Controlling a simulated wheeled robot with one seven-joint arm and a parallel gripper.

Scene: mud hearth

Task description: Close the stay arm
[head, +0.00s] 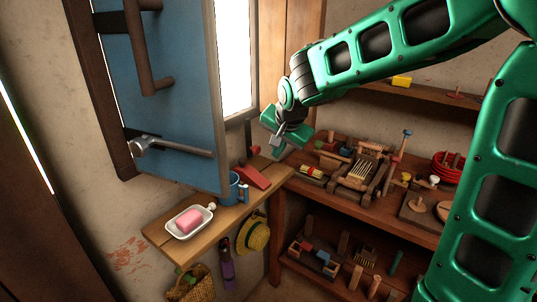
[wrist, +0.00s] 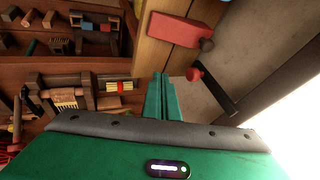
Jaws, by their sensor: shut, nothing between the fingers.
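A dark bar with a red knob (wrist: 215,92), which looks like the stay arm, sticks out beside the bright window in the wrist view. Its red knob shows small by the window's lower corner in the head view (head: 255,150). The blue shutter panel (head: 170,90) stands open, with a grey metal lever (head: 180,148) across its lower part. I cannot tell for certain which one is the stay arm. My gripper (head: 285,140) is shut and empty, to the right of the red knob in the head view. Its fingers also show together in the wrist view (wrist: 162,78), apart from the knob.
A narrow wooden shelf (head: 158,236) below the window holds a soap dish (head: 174,232), a blue mug (head: 228,188) and a red block (head: 254,178). A straw hat (head: 254,236) hangs beneath. Shelves (head: 400,222) crowded with wooden items stand at right.

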